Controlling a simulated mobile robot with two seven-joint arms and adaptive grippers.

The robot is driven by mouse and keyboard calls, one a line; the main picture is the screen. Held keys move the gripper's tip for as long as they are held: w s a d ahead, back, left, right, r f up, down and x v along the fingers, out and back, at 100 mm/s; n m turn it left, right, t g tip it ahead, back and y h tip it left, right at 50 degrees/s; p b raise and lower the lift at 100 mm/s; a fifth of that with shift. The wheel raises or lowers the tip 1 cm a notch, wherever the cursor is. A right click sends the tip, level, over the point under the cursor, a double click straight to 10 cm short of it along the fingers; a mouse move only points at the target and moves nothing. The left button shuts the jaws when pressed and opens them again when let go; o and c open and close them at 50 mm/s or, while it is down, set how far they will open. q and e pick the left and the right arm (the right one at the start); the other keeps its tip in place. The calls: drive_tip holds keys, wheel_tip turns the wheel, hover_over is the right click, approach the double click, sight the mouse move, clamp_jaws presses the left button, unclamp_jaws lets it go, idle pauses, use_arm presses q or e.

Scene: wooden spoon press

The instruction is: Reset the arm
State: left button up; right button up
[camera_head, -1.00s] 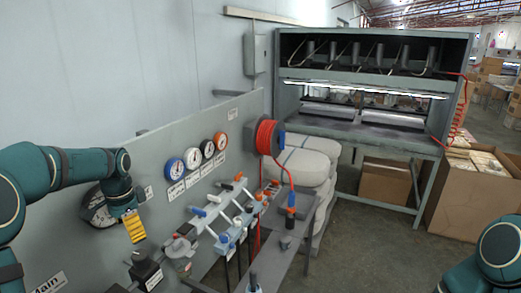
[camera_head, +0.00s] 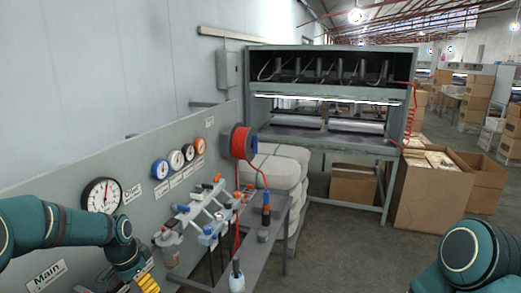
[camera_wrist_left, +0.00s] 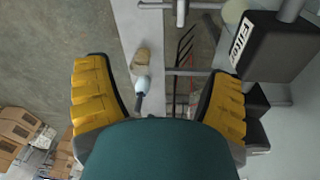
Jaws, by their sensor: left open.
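My left arm (camera_head: 60,225) comes in from the left in the head view, in front of the grey gauge panel. My left gripper (camera_head: 148,284) has yellow fingers and hangs low at the bottom of that view, below the large gauge. In the left wrist view its two yellow fingers (camera_wrist_left: 160,95) are spread wide with nothing between them. Beyond them lie a narrow grey bench and a light-tipped tool (camera_wrist_left: 141,88). Part of my right arm (camera_head: 470,255) shows at the lower right of the head view; its gripper is out of view.
The panel carries a large gauge (camera_head: 102,196) and several small dials. A black box (camera_wrist_left: 275,45) is close to the right finger. Open floor (camera_head: 340,245) lies right of the bench.

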use_arm(q)
drive_tip(key=s+d+f+n+h+b, duration=0.2)
drive_tip(key=s+d+f, duration=0.2)
drive_tip(key=d+f, duration=0.95)
drive_tip(key=s+d+f+n+t+b, duration=0.1)
drive_tip(key=s+d+f+n+b, duration=0.2)
drive_tip(key=s+d+f, duration=0.7)
drive_tip(key=s+f+n, duration=0.1)
drive_tip(key=s+n, duration=0.1)
drive_tip(key=s, duration=0.1)
drive_tip(key=shift+s+d+f+n+h, duration=0.3)
drive_tip(key=shift+s+d+f, duration=0.05)
drive_tip(key=shift+s+d, duration=0.05)
use_arm(e)
wheel_tip(320, 180, down, 6)
drive_tip(key=shift+s+a+f, duration=0.15)
drive_tip(key=shift+s+f, duration=0.05)
drive_tip(key=shift+f, duration=0.05)
